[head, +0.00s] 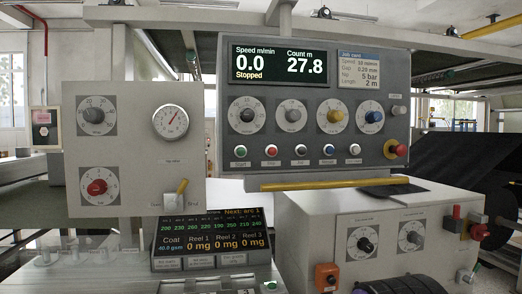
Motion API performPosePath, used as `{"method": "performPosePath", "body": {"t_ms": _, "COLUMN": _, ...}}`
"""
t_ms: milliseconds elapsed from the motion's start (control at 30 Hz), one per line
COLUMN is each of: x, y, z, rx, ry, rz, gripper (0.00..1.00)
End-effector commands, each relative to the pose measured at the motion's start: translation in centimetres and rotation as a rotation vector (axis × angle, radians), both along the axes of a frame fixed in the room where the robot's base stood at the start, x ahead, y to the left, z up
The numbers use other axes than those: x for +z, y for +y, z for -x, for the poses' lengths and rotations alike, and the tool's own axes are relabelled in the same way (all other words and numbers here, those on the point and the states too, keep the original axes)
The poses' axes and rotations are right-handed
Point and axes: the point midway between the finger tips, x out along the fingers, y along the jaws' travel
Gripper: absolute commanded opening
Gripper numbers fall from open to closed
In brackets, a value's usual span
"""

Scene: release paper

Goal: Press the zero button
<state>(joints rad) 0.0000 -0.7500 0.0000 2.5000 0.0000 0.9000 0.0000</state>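The grey control panel (306,165) fills the upper middle of the head view. Its display (281,66) reads speed 0.0, "Stopped" and count 27.8 m. I cannot tell which button is marked zero. My gripper is not in view.
A red stop knob (396,150) sticks out at the panel's right. A yellow bar (325,183) runs under the panel. A cabinet (380,235) with dials stands lower right.

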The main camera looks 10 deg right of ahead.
Motion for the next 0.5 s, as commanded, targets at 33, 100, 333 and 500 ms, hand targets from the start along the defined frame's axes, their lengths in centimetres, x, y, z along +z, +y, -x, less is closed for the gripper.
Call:
{"method": "performPosePath", "body": {"t_ms": 33, "x": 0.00, "y": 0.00, "z": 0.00, "rx": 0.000, "ry": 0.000, "rz": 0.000, "gripper": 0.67}}
{"method": "performPosePath", "body": {"t_ms": 100, "x": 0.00, "y": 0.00, "z": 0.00, "rx": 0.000, "ry": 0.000, "rz": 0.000, "gripper": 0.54}}
{"method": "performPosePath", "body": {"t_ms": 333, "x": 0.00, "y": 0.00, "z": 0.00, "rx": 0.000, "ry": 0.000, "rz": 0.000, "gripper": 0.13}}
{"method": "performPosePath", "body": {"t_ms": 500, "x": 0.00, "y": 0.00, "z": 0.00, "rx": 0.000, "ry": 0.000, "rz": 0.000, "gripper": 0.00}}
